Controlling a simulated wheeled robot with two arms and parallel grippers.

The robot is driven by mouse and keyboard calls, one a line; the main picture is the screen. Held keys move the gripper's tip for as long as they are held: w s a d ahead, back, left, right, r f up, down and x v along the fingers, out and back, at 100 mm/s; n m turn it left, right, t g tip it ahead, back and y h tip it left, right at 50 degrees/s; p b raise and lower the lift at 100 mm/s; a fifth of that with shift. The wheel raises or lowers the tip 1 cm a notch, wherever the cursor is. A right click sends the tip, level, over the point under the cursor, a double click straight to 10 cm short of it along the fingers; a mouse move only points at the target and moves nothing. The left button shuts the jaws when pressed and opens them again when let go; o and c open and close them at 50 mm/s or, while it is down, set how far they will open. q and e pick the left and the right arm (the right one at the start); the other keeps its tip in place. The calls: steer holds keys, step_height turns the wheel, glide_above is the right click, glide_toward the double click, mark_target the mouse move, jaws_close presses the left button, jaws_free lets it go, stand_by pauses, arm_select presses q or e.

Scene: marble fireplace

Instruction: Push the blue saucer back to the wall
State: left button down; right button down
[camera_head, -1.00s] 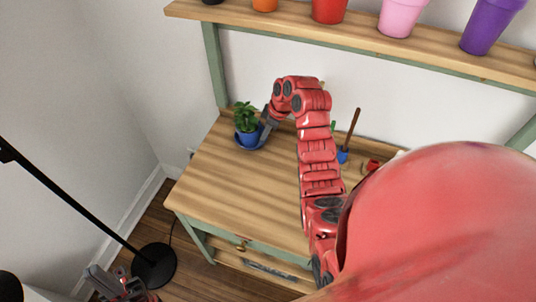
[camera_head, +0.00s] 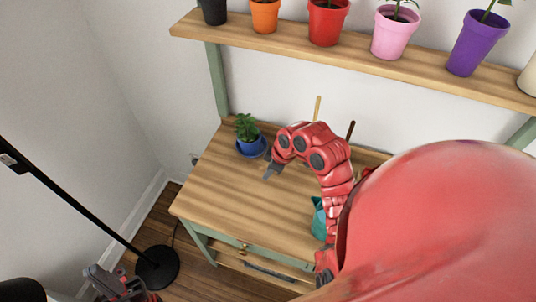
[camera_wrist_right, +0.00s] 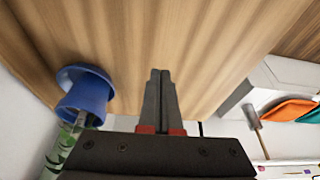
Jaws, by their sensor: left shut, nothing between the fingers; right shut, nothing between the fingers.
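The blue saucer (camera_head: 263,151) lies at the back left of the wooden table, close to the wall. A blue pot (camera_head: 248,143) with a green plant (camera_head: 246,126) stands on it. My right gripper (camera_head: 268,176) is shut and empty, in front of the saucer and a little to its right, apart from it. In the right wrist view the saucer (camera_wrist_right: 72,72) and pot (camera_wrist_right: 88,98) are left of the shut fingers (camera_wrist_right: 160,76), with bare wood between. My left gripper (camera_head: 122,290) is shut and empty at the lower left, away from the table.
The table top (camera_head: 225,190) is clear at the front left. A teal object (camera_head: 319,218) and stick-like handles (camera_head: 317,108) show near my right arm. A shelf (camera_head: 330,57) with several coloured pots runs above. A black lamp stand (camera_head: 157,266) is on the floor.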

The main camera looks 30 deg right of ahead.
steer(key=c, duration=1.6)
jaws_free()
steer(key=c, duration=1.3)
jaws_free()
steer(key=shift+c, duration=0.2)
steer(key=shift+o, duration=0.5)
steer(key=shift+w+d+r+m, duration=0.2)
steer(key=shift+w+d+m, duration=0.1)
steer(key=shift+m, duration=0.1)
steer(key=w+d+r+m+p, duration=0.3)
steer(key=d+r+m, duration=0.1)
steer(key=m, duration=0.7)
steer(key=w+d+r+m+t+h+p, duration=0.1)
steer(key=w+d+r+m+p, duration=0.2)
steer(key=m, duration=0.9)
step_height(320, 180, up, 3)
steer(key=shift+d+f+h, duration=0.1)
steer(key=shift+d+h, duration=0.2)
steer(key=shift+d, duration=0.25)
